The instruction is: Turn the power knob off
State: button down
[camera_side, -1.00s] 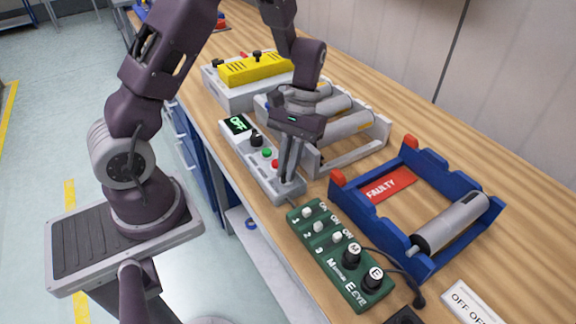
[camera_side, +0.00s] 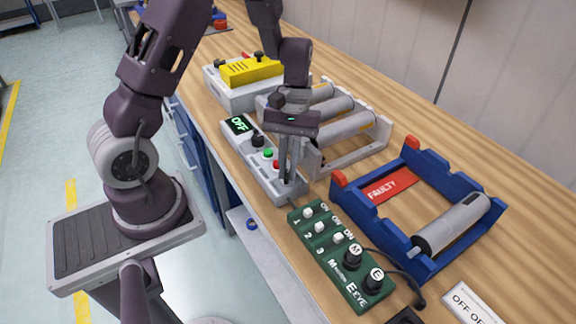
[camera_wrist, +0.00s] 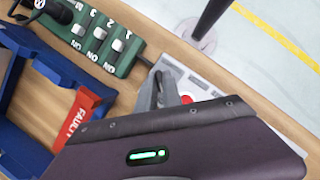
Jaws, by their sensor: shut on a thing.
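A light grey control box (camera_side: 232,138) stands near the table's front edge. Its display (camera_side: 239,125) reads OFF in green. Below the display are a black knob (camera_side: 257,140), a green button (camera_side: 267,153) and a red button (camera_side: 276,164), also visible in the wrist view (camera_wrist: 187,99).
A green switch panel (camera_side: 340,270) with several white switches and two black knobs lies close in front. A blue roller frame (camera_side: 425,262) with a red FAULTY card (camera_side: 391,184) is at the right. A grey roller rack (camera_side: 365,155) stands behind the box.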

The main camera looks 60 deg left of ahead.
jog(key=shift+w, duration=0.1)
jog(key=c, duration=1.5)
grip_release()
jog(key=v, duration=0.7)
jog(key=shift+r, duration=0.1)
jog(key=s+d+r+m+t+y, duration=0.1)
jog(key=s+d+r+m+t, duration=0.2)
jog(key=s+r, duration=0.4)
jog(key=s+d+r+m+t+y, duration=0.2)
jog(key=s+d+r+m+t, duration=0.1)
jog(key=s+r+m+t, duration=0.2)
jog(key=s+r+m, duration=0.1)
jog(key=s+r, duration=0.1)
jog(key=s, duration=0.1)
jog(key=shift+s+d+r+t, duration=0.25)
jog(key=shift+s+r+t, duration=0.1)
jog(key=shift+r+t, duration=0.05)
